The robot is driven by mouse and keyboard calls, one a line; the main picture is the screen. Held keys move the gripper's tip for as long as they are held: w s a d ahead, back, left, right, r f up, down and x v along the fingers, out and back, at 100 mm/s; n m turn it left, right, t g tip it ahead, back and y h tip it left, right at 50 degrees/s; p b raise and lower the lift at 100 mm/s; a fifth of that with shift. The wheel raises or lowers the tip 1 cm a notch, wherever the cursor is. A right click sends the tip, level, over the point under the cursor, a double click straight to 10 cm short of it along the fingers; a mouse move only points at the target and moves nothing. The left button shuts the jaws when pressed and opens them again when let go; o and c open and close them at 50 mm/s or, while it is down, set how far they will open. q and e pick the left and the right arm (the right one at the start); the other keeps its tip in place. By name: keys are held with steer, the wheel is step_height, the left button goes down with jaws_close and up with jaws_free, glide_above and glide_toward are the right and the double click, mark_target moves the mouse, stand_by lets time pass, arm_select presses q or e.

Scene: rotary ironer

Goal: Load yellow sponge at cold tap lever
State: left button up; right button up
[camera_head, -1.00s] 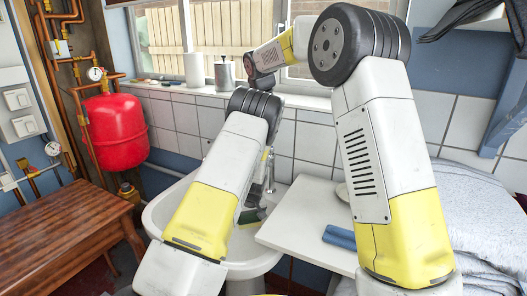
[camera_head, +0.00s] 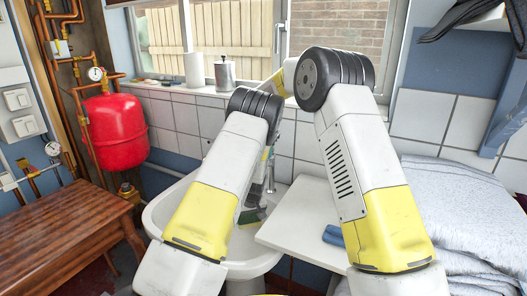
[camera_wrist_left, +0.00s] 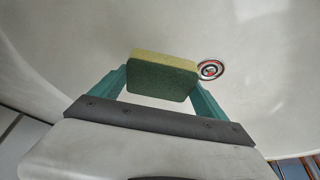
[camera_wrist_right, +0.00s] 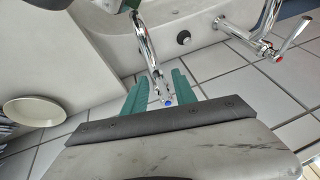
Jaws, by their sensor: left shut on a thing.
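The sponge (camera_wrist_left: 162,78), yellow on one face and dark green on the other, is held between the fingers of my left gripper (camera_wrist_left: 160,84). It is over the white basin (camera_wrist_left: 60,40), near the drain (camera_wrist_left: 210,69). In the head view, the left gripper (camera_head: 251,213) is low in the basin. The cold tap lever (camera_wrist_right: 167,100), chrome with a blue dot, lies between the fingers of my right gripper (camera_wrist_right: 161,88), which stand apart with small gaps beside it. In the head view, my right arm hides its gripper.
A second chrome tap with a red dot (camera_wrist_right: 277,57) is at the right in the right wrist view. A white board (camera_head: 290,225) with a blue cloth (camera_head: 334,236) lies right of the basin. A wooden table (camera_head: 65,230) stands left.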

jaws_close()
stand_by(1.4)
